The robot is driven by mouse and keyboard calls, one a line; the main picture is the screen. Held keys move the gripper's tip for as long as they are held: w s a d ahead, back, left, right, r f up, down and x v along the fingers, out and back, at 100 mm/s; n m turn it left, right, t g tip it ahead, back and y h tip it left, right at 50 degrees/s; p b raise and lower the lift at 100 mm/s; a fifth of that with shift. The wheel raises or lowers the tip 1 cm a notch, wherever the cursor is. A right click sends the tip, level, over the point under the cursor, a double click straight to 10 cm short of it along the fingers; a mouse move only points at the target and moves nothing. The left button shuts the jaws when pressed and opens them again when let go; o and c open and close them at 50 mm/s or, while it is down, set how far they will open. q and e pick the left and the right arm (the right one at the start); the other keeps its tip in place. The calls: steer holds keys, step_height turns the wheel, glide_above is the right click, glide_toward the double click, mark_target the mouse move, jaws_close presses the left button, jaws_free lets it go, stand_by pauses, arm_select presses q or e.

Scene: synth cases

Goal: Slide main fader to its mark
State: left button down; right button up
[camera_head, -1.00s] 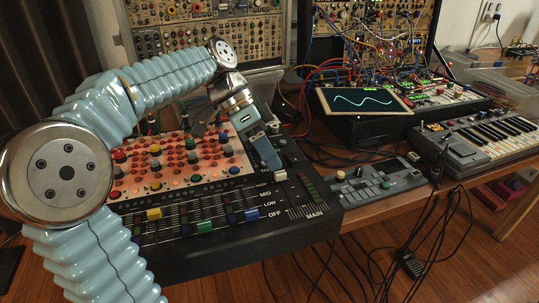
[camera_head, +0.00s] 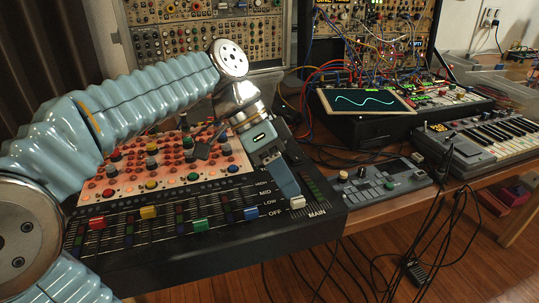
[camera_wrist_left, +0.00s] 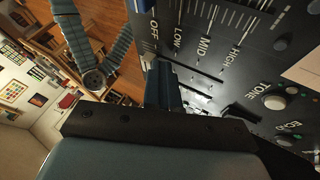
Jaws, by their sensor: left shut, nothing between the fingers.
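The main fader (camera_head: 297,202) has a white cap. It sits at the right end of the black mixer (camera_head: 230,240), at the low end of its slot near the printed LOW and OFF labels, just above MAIN. My left gripper (camera_head: 289,190) is shut and empty, its blue fingers pointing down at the cap's upper side. The tips look touching or very close; I cannot tell which. In the left wrist view the blue fingers (camera_wrist_left: 163,85) are together over the mixer panel, by the LOW and MID lettering. My right gripper does not show.
Coloured fader caps, such as a blue one (camera_head: 251,213), stand left of the main fader. Lit knobs (camera_head: 160,170) fill the panel behind. A small grey control box (camera_head: 378,182) and a keyboard (camera_head: 490,142) lie to the right. Black cables hang in front.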

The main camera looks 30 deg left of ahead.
arm_select(q)
steer(key=shift+s, duration=0.1)
steer(key=p+v, duration=0.2)
steer(key=v, duration=1.2)
steer(key=shift+f, duration=0.1)
